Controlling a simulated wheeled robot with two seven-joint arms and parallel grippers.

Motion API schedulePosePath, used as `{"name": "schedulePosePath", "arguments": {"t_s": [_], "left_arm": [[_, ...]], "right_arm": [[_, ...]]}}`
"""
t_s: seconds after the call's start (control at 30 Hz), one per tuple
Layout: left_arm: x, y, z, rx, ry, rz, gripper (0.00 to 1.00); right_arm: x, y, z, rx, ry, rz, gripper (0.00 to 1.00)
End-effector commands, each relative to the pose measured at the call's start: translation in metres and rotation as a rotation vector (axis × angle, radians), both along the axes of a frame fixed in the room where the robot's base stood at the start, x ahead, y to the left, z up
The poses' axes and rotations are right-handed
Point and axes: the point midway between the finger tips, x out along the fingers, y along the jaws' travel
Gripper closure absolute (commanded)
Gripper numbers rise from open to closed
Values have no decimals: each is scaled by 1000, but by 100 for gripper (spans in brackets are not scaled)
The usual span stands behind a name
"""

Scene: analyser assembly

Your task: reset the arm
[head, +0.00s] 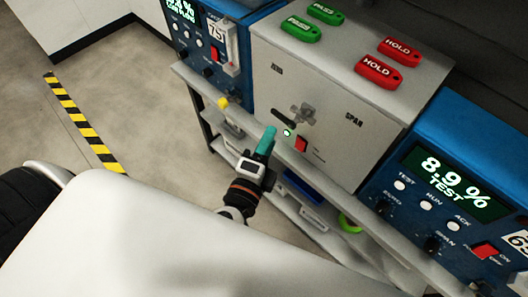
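My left gripper (264,145) is near the middle of the head view, in front of the grey analyser box (310,85). Its teal fingers point up and away, toward the lower front of the box, and overlap the shelf edge in the picture. The fingers look like one narrow block from this angle, so I cannot tell whether they are open or shut, or whether they touch anything. The dark wrist with an orange-brown ring (243,193) shows below them. My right gripper is not in view.
Two green PASS tags (301,28) and two red HOLD tags (378,71) lie on the box. Blue analyser units stand at left (205,40) and right (450,185), the right reading 8.9% TEST. Lower shelves (320,225) hold small items. Open floor (150,110) lies left.

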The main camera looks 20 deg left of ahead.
Motion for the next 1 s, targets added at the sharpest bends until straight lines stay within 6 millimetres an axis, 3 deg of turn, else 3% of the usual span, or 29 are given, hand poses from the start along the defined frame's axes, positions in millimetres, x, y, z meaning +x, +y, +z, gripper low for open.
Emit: {"name": "schedulePosePath", "arguments": {"t_s": [0.23, 0.8, 0.87, 0.93, 1.0], "left_arm": [[-22, -1, -1, -1, 1, 1, 64], [-22, -1, -2, 0, 5, 0, 64], [-20, -1, -12, -1, 24, -2, 64], [-16, -2, -35, -7, 75, -6, 64], [-11, 0, -73, -22, 156, -8, 64]], "right_arm": [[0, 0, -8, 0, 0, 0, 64], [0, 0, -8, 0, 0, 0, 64], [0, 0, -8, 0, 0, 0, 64], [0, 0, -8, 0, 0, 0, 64], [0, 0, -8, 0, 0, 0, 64]]}}
